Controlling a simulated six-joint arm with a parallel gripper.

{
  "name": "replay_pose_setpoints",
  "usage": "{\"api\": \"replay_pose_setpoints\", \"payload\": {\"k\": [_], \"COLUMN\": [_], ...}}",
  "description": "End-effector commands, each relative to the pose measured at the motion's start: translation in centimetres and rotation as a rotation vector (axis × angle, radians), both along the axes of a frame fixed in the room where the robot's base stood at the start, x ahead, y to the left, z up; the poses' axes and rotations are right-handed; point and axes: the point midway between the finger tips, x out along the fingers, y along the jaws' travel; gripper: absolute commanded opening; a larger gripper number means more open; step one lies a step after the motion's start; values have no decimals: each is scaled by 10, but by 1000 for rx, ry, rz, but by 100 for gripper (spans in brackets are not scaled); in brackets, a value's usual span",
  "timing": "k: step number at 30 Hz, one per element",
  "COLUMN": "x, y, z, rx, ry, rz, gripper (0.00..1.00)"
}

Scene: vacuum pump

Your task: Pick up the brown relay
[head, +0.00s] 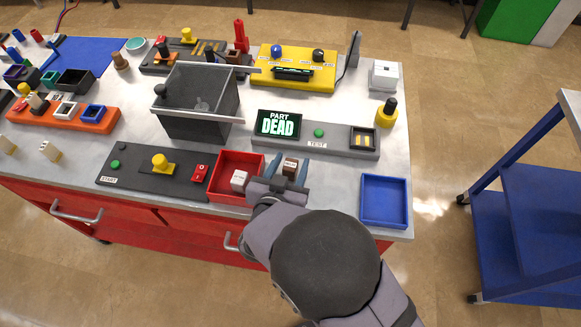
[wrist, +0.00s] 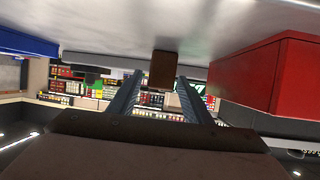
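The brown relay (head: 290,166) is a small dark brown block with a pale label on top. It stands on the metal table in front of the test panel, just right of the red bin. In the wrist view, which is upside down, the brown relay (wrist: 163,69) shows between my fingertips. My gripper (head: 288,168) is open, with one blue-grey finger on each side of the relay. In the wrist view my gripper (wrist: 160,78) shows a gap on both sides of the relay. Nothing is held.
The red bin (head: 224,164) with a white cube (head: 239,180) is close on the left. A blue tray (head: 384,222) lies right. The test panel (head: 340,140), its screen reading "PART DEAD" (head: 278,125), is just behind. Clear table lies between gripper and blue tray.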

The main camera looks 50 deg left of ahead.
Motion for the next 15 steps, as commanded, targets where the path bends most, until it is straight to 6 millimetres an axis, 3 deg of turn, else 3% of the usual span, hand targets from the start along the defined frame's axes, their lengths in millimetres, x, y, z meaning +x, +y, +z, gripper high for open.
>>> {"api": "replay_pose_setpoints", "payload": {"k": [1,5,15], "x": [0,0,0], "y": [0,0,0], "z": [0,0,3], "rx": [0,0,1], "ry": [0,0,0], "rz": [0,0,0], "gripper": [32,4,4]}}
